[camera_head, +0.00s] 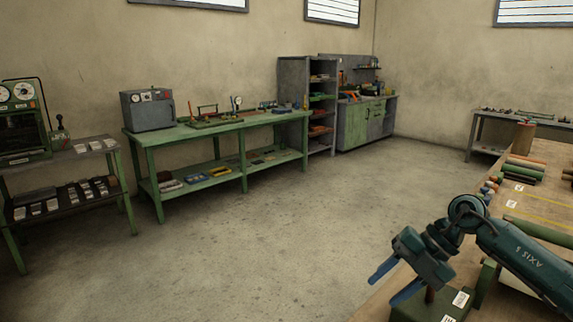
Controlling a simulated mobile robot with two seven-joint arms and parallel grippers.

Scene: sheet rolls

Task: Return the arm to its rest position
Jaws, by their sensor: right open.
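My right arm (515,250) comes in from the lower right, teal with a grey wrist. Its gripper (390,284) has blue fingers that stand apart with nothing between them. It hangs over the near left edge of the wooden table (462,262), above and beside a green block (432,306) with white labels. My left gripper and left arm are not in view.
Several sheet rolls (522,170), green and orange-brown, lie on the table behind my arm. A green workbench (222,130) with tools stands along the far wall, with a shelf unit (293,85) to its right. The concrete floor (270,240) between is clear.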

